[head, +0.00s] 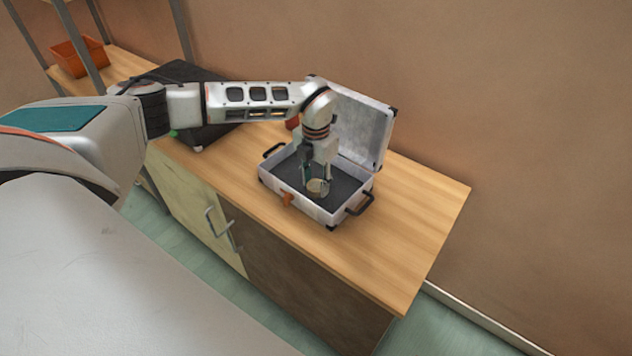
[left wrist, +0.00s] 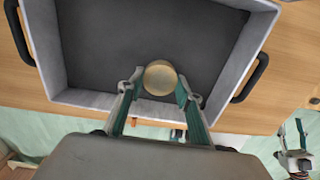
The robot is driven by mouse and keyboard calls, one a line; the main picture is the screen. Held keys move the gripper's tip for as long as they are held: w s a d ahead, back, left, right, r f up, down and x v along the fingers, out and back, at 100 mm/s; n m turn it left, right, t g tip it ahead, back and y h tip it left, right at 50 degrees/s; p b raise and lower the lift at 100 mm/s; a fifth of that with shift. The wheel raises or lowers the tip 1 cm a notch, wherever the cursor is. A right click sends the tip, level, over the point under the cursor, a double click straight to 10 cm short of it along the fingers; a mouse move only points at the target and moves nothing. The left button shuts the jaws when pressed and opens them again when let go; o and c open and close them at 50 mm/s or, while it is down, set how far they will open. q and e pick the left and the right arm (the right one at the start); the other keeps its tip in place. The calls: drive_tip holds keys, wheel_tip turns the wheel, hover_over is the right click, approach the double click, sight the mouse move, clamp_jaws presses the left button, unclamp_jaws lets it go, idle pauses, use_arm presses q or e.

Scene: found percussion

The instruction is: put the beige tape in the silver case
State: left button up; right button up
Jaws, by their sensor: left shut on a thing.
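The silver case (head: 306,205) stands open on the wooden cabinet top, its lid raised at the back. Its dark grey inside also shows in the left wrist view (left wrist: 110,45). My left gripper (head: 318,184) points down inside the case outline. It is shut on the beige tape (left wrist: 160,77), a small round roll between the fingertips, also visible in the head view (head: 319,187). The tape is over the case floor; I cannot tell whether it touches it. My right gripper is not in the head view; a small gripper-like part shows at the lower right of the left wrist view (left wrist: 300,150).
The wooden cabinet top (head: 415,230) is clear to the right of the case. A black case (head: 195,85) stands to the left behind my arm. An orange bin (head: 78,57) sits on a shelf at the far left. The wall is close behind the lid.

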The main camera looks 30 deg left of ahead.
sight(316, 185)
use_arm(q)
drive_tip(key=shift+f, duration=0.1)
drive_tip(key=o, duration=1)
wheel_tip(316, 185, up, 12)
drive_tip(key=shift+r+p, duration=0.15)
drive_tip(key=shift+p, duration=0.3)
